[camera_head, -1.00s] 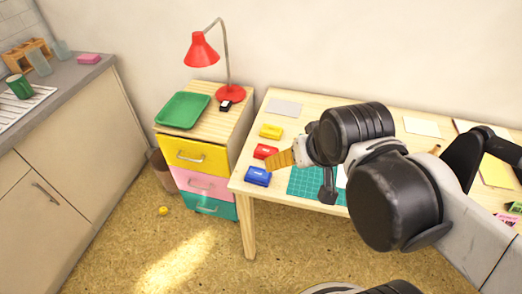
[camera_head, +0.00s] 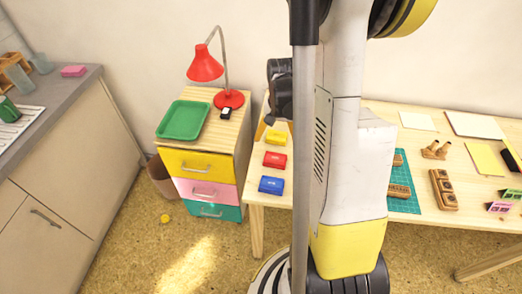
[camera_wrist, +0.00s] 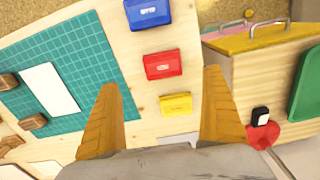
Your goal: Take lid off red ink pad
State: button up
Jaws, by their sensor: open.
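The red ink pad (camera_head: 275,160) lies on the table near its left edge, between the yellow ink pad (camera_head: 275,138) and the blue ink pad (camera_head: 271,185). It looks closed. In the wrist view the red ink pad (camera_wrist: 163,64) shows ahead, between the directions of my two fingertips, with nothing held. My gripper (camera_wrist: 161,77) is open, its orange fingers wide apart. The yellow ink pad (camera_wrist: 176,104) appears between the fingers and the blue ink pad (camera_wrist: 148,12) at the top. In the head view my arm hides most of the gripper, behind the pads.
A drawer cabinet (camera_head: 200,162) stands left of the table, with a green tray (camera_head: 184,120) and a red lamp (camera_head: 205,66) on top. A green cutting mat (camera_wrist: 75,65) lies beside the pads. Wooden stamps (camera_head: 443,190) and papers lie to the right.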

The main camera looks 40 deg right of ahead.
jog(key=b, duration=0.2)
send_over(275, 158)
jog(key=f, duration=0.3)
jog(key=s+f, duration=0.1)
jog(key=f, duration=0.1)
jog(key=shift+f, duration=0.1)
jog(key=f+b, duration=0.2)
jog(key=f, duration=0.1)
jog(key=f+b, duration=0.1)
jog(key=f, duration=0.1)
jog(key=shift+w, duration=0.4)
jog(key=shift+r, duration=0.1)
jog(key=c, duration=0.9)
